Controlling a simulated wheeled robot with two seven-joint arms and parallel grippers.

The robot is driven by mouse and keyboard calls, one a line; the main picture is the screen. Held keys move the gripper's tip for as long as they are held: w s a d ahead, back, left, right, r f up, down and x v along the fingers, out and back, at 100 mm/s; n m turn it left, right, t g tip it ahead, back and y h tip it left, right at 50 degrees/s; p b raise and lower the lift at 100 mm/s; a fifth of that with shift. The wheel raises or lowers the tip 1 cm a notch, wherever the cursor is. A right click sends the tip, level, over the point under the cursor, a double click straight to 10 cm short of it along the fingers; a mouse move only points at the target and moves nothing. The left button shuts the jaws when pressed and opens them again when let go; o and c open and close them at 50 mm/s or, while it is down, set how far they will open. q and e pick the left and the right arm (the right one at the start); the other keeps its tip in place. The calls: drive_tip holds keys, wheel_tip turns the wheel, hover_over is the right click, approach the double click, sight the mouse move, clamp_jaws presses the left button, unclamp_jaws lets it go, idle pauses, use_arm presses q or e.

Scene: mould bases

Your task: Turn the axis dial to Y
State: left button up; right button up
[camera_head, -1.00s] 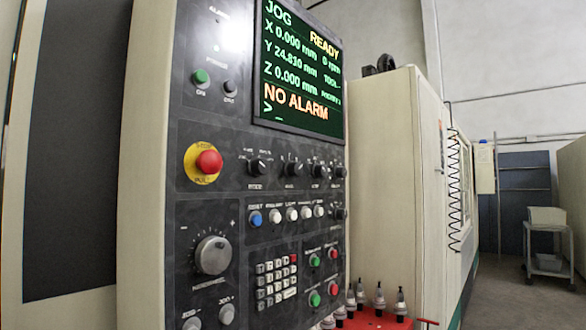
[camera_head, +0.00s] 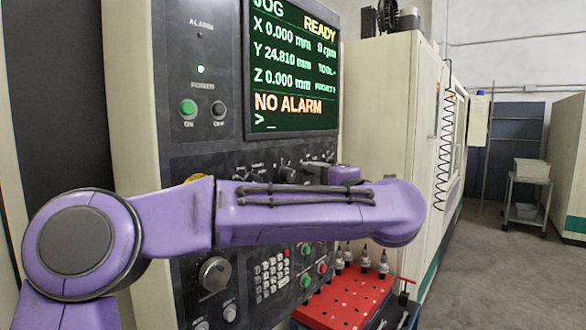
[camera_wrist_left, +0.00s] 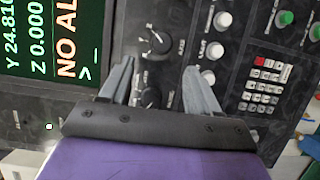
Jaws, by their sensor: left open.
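The axis dial (camera_wrist_left: 157,40) is a black rotary knob in the dial row under the screen. Its pointer setting is too small to read. My left gripper (camera_wrist_left: 160,63) is open, its two grey fingers spread, with the axis dial just beyond the gap between the tips. It looks clear of the fingers. A neighbouring black dial (camera_wrist_left: 150,97), apparently the mode dial, shows between the fingers lower in the left wrist view. In the head view my left gripper (camera_head: 297,173) is at the dial row, partly hidden by my purple arm. My right gripper is not in view.
The screen (camera_head: 293,68) reads JOG, READY, NO ALARM. White buttons (camera_wrist_left: 215,50) and a keypad (camera_wrist_left: 263,82) lie below the dials. A red tool rack (camera_head: 345,305) stands below, right of the panel. A grey cart (camera_head: 528,195) stands far right with clear floor before it.

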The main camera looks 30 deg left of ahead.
sight(290, 177)
use_arm(q)
drive_tip(key=p+x, duration=0.3)
drive_tip(key=x, duration=0.4)
drive_tip(key=shift+w+a, duration=0.15)
drive_tip(key=shift+a, duration=0.15)
drive_tip(key=shift+w+a+p, duration=0.2)
drive_tip(key=shift+a+p, duration=0.2)
drive_tip(key=shift+a, duration=0.1)
drive_tip(key=shift+w+d+f, duration=0.1)
drive_tip(key=shift+f, duration=0.05)
drive_tip(key=c, duration=1)
